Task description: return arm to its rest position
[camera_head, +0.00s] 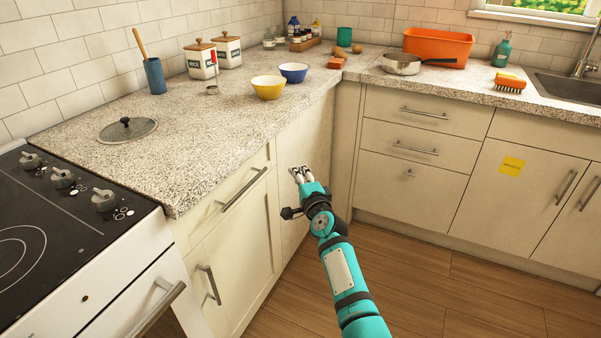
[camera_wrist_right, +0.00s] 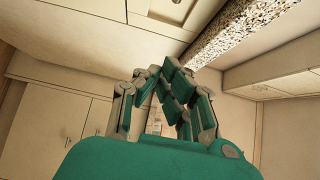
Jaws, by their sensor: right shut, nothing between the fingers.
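My right arm (camera_head: 343,277) is teal and reaches up from the bottom of the head view. Its gripper (camera_head: 301,174) is in front of the lower cabinets near the inner corner, below the counter edge and apart from the worktop. In the right wrist view the gripper fingers (camera_wrist_right: 165,88) come together with nothing between them. My left gripper does not show in either view.
The speckled counter (camera_head: 190,150) runs along the left and back, with bowls, jars, a glass lid (camera_head: 127,130) and an orange tub (camera_head: 438,46) on it. The black cooktop (camera_head: 60,220) is at left. Wooden floor (camera_head: 470,290) is open at lower right.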

